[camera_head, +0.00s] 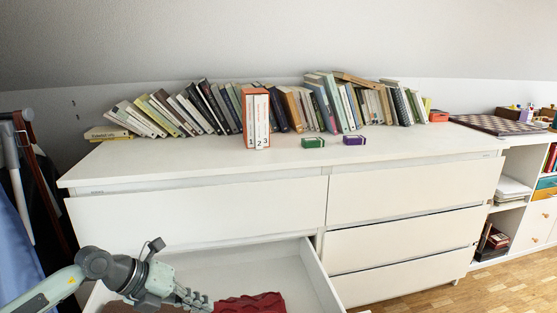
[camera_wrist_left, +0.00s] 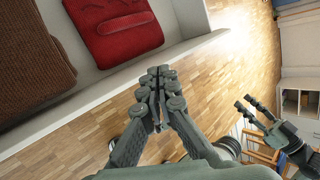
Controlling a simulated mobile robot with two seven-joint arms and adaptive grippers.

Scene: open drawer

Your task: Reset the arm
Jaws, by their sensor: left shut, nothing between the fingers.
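My left gripper (camera_head: 197,300) is in front of the dresser, at the lower left of the head view, by the open drawer (camera_head: 322,280). In the left wrist view my left gripper (camera_wrist_left: 160,80) is shut with its fingertips together and nothing between them. There it shows beside the drawer's white front edge (camera_wrist_left: 190,52), over the floor in the picture. My right gripper (camera_wrist_left: 246,103) shows at the right of the left wrist view, its fingers apart and empty. It is not in the head view.
A folded red cloth (camera_head: 250,303) lies in the drawer, beside a brown one (camera_wrist_left: 32,62). Books, a green box (camera_head: 313,143) and a purple box (camera_head: 354,140) stand on the dresser top (camera_head: 420,146). Wooden floor (camera_head: 500,290) is clear at the right.

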